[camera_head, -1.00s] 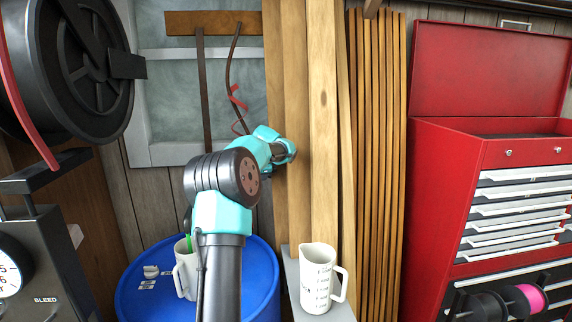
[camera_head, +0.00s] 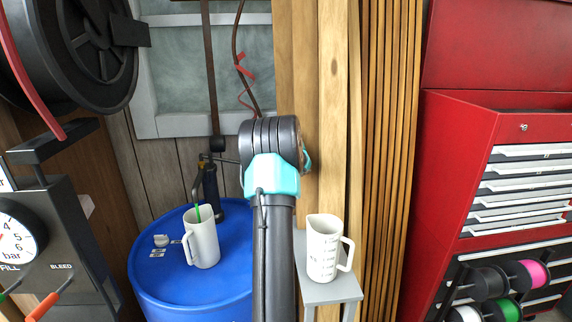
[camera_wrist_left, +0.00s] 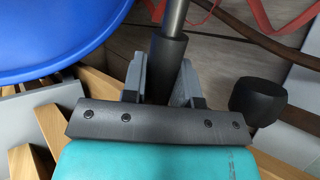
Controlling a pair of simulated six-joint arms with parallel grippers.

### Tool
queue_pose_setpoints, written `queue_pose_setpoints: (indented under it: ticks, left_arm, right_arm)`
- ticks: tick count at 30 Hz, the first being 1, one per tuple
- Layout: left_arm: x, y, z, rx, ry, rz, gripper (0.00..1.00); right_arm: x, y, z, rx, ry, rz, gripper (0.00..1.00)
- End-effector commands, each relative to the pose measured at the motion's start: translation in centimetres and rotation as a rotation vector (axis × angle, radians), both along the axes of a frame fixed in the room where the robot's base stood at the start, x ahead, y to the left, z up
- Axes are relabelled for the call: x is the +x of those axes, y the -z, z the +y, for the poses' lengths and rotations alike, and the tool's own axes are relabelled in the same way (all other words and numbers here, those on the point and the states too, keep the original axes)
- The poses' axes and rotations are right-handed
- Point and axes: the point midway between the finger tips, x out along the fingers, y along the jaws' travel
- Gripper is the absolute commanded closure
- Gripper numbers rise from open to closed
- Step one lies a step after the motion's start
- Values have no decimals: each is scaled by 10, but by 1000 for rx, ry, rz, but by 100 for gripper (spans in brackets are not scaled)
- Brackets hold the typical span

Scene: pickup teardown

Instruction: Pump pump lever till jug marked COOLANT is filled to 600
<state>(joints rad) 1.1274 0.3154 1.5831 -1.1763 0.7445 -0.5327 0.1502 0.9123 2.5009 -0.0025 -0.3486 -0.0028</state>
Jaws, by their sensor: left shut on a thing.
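A pump (camera_head: 210,190) with a dark upright body stands on top of the blue drum (camera_head: 165,297). Its lever (camera_head: 225,160) runs right and passes behind my left arm. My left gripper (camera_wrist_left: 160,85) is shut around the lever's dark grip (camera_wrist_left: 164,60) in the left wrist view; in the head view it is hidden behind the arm. A white jug (camera_head: 204,245) stands on the drum with a green tube in its mouth. Another white jug (camera_head: 322,255) with printed markings stands on a grey stand. I cannot read COOLANT or a fill level on either jug. My right gripper is out of view.
A black bleed gauge unit (camera_head: 55,225) stands at left below a hose reel (camera_head: 75,50). Upright timber boards (camera_head: 385,150) stand behind the grey stand (camera_head: 335,290). A red tool chest (camera_head: 455,160) with spools fills the right side.

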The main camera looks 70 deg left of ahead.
Motion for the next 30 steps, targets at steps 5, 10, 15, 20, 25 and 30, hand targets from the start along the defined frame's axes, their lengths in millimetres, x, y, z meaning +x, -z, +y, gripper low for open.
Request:
queue_pose_setpoints:
  ticks: [5,10,15,20,25,30]
  left_arm:
    - [-14,5,2,2,-14,18,100]
    - [-16,5,3,2,-16,20,100]
    - [-16,5,3,2,-16,20,100]
    - [-16,5,3,2,-15,19,62]
    - [-15,5,3,3,-15,19,47]
    - [-15,5,3,3,-15,19,47]
  right_arm:
    - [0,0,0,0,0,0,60]
    - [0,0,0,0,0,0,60]
    - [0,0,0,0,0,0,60]
    - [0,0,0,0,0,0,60]
    - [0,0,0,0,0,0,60]
    - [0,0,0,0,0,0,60]
